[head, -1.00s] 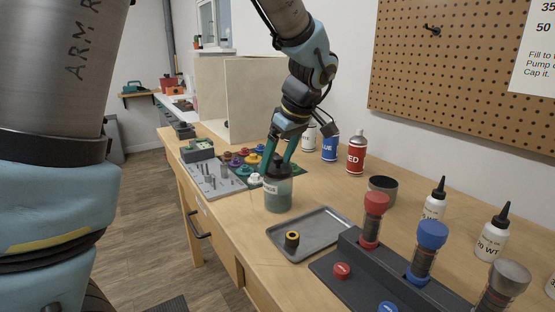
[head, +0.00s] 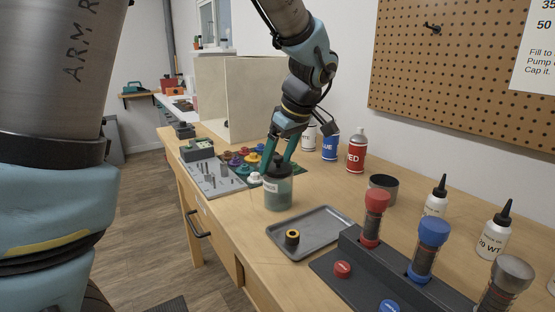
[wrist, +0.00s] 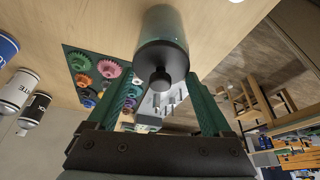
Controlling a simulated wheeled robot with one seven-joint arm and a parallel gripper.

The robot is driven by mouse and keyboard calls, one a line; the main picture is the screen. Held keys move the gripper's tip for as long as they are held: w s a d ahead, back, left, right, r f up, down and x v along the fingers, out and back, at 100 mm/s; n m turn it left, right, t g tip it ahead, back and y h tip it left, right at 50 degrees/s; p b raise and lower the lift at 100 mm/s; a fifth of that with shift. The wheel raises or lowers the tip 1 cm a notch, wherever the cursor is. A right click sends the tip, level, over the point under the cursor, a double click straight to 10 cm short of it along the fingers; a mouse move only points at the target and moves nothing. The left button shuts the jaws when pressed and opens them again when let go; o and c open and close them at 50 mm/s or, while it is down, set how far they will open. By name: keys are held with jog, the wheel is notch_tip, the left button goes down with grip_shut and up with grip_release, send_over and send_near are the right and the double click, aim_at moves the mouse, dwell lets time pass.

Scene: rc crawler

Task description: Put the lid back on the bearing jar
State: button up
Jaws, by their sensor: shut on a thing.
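The bearing jar (head: 278,195) is a clear, greenish jar with a pale label, standing upright on the workbench. It also shows in the wrist view (wrist: 163,28). Its dark lid (head: 279,172) with a raised knob sits over the jar's mouth and looks level. In the wrist view the lid (wrist: 160,62) faces me, in line with the jar. My gripper (head: 280,156) points down from above, its two teal fingers on either side of the lid, shut on it. Whether the lid is fully seated is too small to tell.
A grey tray (head: 312,228) with a black and yellow ring (head: 292,237) lies in front. Left are a grey pin board (head: 208,182) and coloured gears (head: 240,157). Spray cans (head: 356,152) and a dark cup (head: 383,188) stand behind. A shock stand (head: 375,262) is at right.

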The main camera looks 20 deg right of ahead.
dwell(0.4)
jog(key=o, duration=1.1)
jog(key=shift+r, duration=0.1)
jog(key=shift+r+p, duration=2.15)
jog(key=shift+r, duration=1.3)
grip_shut()
